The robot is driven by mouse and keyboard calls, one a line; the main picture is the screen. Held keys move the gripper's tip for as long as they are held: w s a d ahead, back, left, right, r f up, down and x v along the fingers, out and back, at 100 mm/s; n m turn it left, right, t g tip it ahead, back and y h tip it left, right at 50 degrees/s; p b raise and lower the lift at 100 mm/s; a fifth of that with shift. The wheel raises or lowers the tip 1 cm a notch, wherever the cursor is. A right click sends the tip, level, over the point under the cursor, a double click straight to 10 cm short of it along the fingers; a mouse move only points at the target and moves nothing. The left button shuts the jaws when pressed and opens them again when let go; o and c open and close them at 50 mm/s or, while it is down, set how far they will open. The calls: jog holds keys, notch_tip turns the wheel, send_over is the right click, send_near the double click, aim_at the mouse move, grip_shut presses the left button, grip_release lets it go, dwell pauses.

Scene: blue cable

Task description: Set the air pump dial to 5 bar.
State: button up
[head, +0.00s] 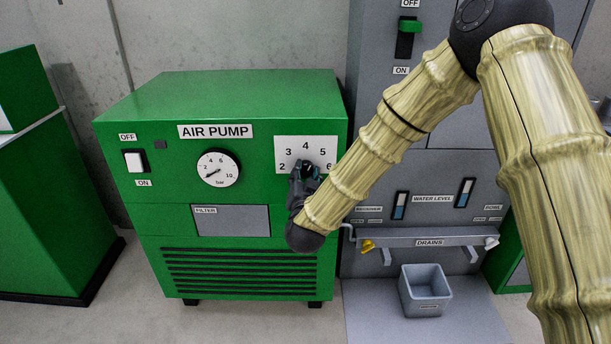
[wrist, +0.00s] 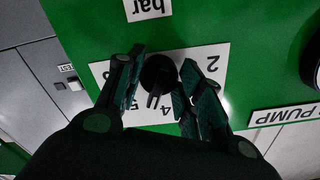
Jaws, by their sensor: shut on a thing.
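The green air pump (head: 230,100) stands in front of me in the head view. Its dial plate (head: 284,144) is white with printed numbers; 2, 3, 4, 5 and 6 can be read. My gripper (head: 306,172) is at the plate and covers the knob there. In the wrist view the black dial knob (wrist: 158,74) sits between the two fingers of my gripper (wrist: 160,82), which are shut on it. The plate (wrist: 217,84) appears upside down there. The knob's narrow end points toward the 4 and 5 side; the exact setting is hard to tell.
A round pressure gauge (head: 218,168) has its needle near the low end. A white rocker switch (head: 134,161) is at the left. A grey cabinet (head: 375,110) stands right of the pump, with a grey bin (head: 425,290) below its drains.

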jog(key=shift+m, duration=1.9)
jog(key=o, duration=1)
jog(key=s, duration=1.2)
